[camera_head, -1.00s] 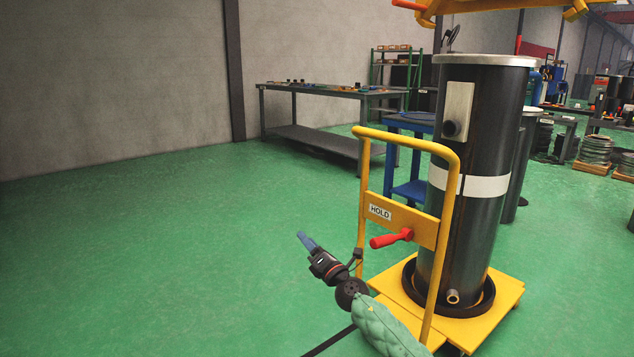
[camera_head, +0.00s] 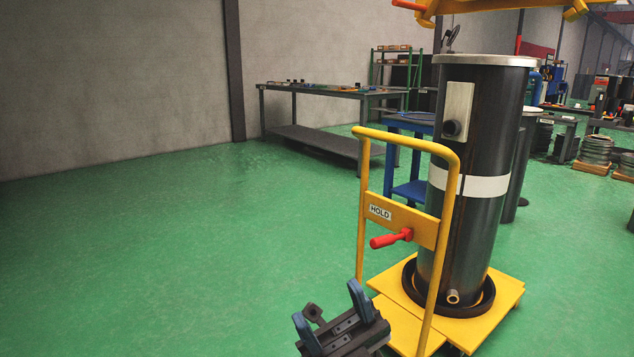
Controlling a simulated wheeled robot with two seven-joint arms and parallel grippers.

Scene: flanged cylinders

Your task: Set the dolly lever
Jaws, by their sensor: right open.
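The yellow dolly (camera_head: 398,324) stands at the right with a tall black cylinder (camera_head: 480,220) upright on its base. Its red lever (camera_head: 391,238) sticks out to the left from the yellow crossbar of the handle, below a label reading HOLD (camera_head: 380,212). My right gripper (camera_head: 335,309) is at the bottom of the view, below and left of the lever and apart from it. Its two blue-tipped fingers are spread and point up, with nothing between them. My left gripper is not in view.
The dolly's yellow handle frame (camera_head: 364,190) rises close to my right gripper. A blue table (camera_head: 410,190) stands behind the dolly, and a grey workbench (camera_head: 330,95) is at the back. The green floor to the left is clear. A yellow overhead piece (camera_head: 430,12) hangs above the cylinder.

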